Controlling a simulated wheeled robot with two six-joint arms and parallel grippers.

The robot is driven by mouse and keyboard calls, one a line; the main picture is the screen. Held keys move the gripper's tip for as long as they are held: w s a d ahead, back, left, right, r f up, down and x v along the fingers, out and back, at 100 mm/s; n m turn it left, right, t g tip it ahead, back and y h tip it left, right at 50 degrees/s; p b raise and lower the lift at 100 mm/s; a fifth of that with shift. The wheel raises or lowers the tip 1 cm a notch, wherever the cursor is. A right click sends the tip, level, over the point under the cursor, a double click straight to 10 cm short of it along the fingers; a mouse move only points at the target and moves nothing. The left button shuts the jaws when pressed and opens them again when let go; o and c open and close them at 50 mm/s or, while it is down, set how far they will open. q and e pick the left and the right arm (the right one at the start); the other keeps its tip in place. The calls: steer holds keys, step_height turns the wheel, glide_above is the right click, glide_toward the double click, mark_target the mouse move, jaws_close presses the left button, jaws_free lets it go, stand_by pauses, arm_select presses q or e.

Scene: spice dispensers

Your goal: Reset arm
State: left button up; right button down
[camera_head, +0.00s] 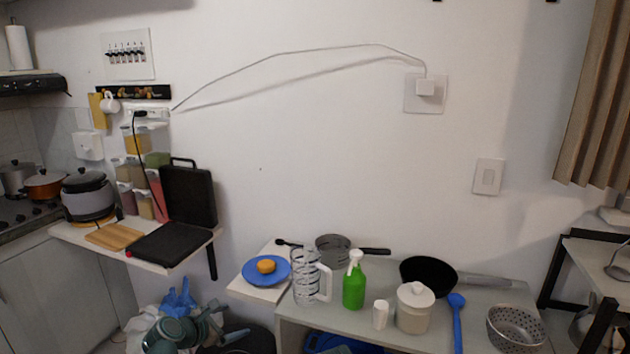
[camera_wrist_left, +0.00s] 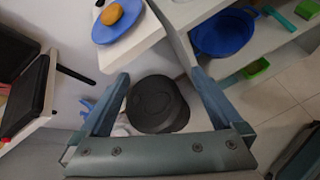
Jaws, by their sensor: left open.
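My left gripper (camera_head: 228,320) is low at the bottom left of the head view, below the shelf and left of the table. In the left wrist view its two fingers (camera_wrist_left: 157,73) are spread apart with nothing between them. A dark round lidded bin (camera_wrist_left: 157,104) shows beyond the fingers, apart from them. The stacked spice dispensers (camera_head: 140,172) stand on the wall shelf behind the open black grill. My right gripper is not in view.
A blue plate (camera_head: 252,275) with an orange-yellow item (camera_head: 266,265) sits near the table's left edge. A clear jug (camera_head: 306,283), green spray bottle (camera_head: 353,290) and black pan (camera_head: 428,274) stand on the table (camera_head: 300,318). The wall shelf (camera_head: 205,238) overhangs at left.

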arm_select(q)
steer(key=s+d+f+m+g+y, duration=0.25)
steer(key=s+f+m+g, duration=0.25)
steer(key=s+m, duration=0.5)
steer(key=s+d+f+m+g+y, duration=0.2)
steer(key=s+d+f+m+g, duration=0.25)
steer(key=m, duration=1.05)
steer(key=s+d+r+m+g+y+p, duration=0.1)
steer(key=s+d+r+m+p, duration=0.3)
steer(key=s+d, duration=0.4)
steer(key=shift+s+d+r+m+y+p, duration=0.15)
steer(key=shift+d+r+m+y+p, duration=0.3)
steer(key=shift+r+p, duration=0.6)
steer(key=shift+f, duration=0.2)
